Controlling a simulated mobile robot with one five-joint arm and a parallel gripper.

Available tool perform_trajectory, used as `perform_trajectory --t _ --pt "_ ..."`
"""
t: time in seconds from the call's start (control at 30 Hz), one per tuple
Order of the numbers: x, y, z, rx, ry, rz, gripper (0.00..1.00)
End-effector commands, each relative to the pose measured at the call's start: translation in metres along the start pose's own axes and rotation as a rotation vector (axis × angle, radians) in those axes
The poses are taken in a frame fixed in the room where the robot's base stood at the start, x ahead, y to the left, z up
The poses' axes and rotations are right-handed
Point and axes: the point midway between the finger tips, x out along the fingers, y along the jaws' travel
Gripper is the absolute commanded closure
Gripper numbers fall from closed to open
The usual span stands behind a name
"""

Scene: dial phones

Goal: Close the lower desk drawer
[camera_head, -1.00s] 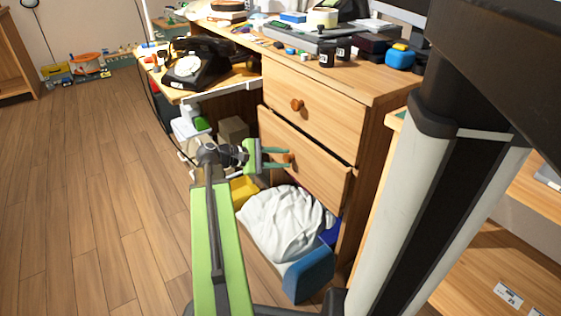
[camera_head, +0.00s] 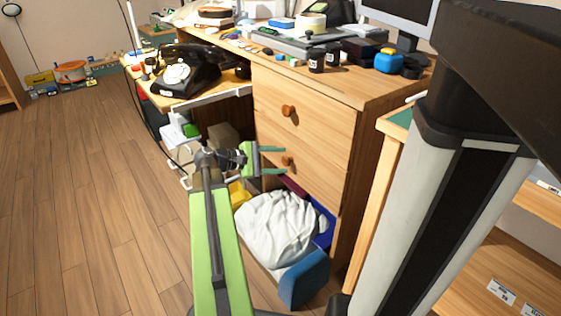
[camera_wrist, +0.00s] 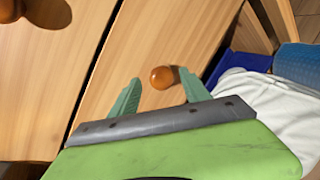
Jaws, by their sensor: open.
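The lower desk drawer (camera_head: 318,172) has a light wooden front and looks flush, or nearly flush, with the desk. Its round orange-brown knob (camera_head: 288,161) shows between my fingers. My gripper (camera_head: 283,160) is open, its two green fingers reaching toward the drawer front on either side of the knob. In the wrist view the lower drawer front (camera_wrist: 120,65) fills the middle. The knob (camera_wrist: 161,78) lies just beyond and between the fingertips; whether anything touches it I cannot tell. A thin dark seam separates it from the upper drawer (camera_head: 300,107), which is shut.
Below the drawers sits a bin with white cloth (camera_head: 280,228) and a blue piece (camera_head: 304,278). A black dial phone (camera_head: 187,77) stands on the left desk part. The floor (camera_head: 85,190) at left is clear.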

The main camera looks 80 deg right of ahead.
Motion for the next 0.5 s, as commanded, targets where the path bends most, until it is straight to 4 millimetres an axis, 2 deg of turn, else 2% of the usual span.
perform_trajectory --t 0.3,0.5 --pt "-0.088 0.003 0.003 0.0 0.003 0.0 0.45" --pt "-0.137 0.002 0.002 0.0 0.001 -0.003 0.45"
